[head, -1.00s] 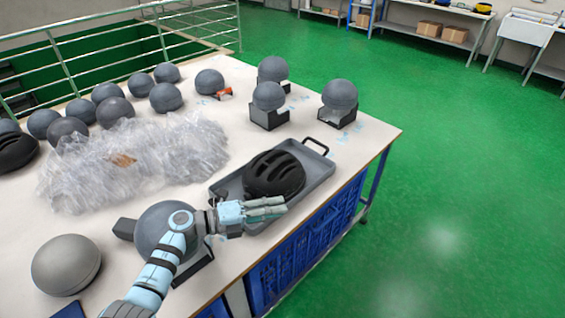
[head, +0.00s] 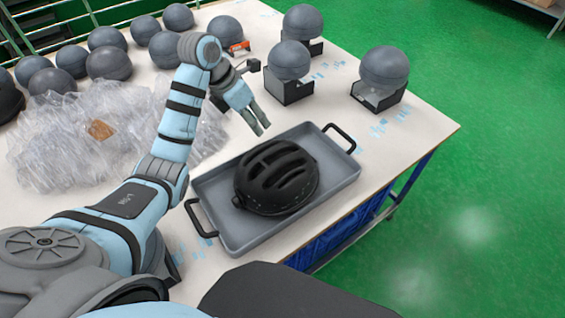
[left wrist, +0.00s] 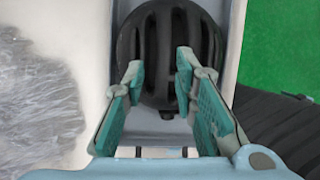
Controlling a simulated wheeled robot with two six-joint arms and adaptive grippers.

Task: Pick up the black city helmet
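The black city helmet (head: 277,178) lies dome up, with long vents, in a grey tray (head: 331,189) with black handles near the table's right edge. My left gripper (head: 260,127) hangs just behind and above the tray, fingers pointing down, apart from the helmet. In the left wrist view the helmet (left wrist: 168,50) shows beyond and between the two teal fingertips (left wrist: 160,65). The fingers are spread with nothing between them. The right gripper is not seen.
Grey balls on black stands (head: 378,91) stand behind the tray at right. Crumpled clear plastic wrap (head: 80,140) lies to the left, with several grey balls (head: 110,62) behind it. The green floor is clear beyond the table edge.

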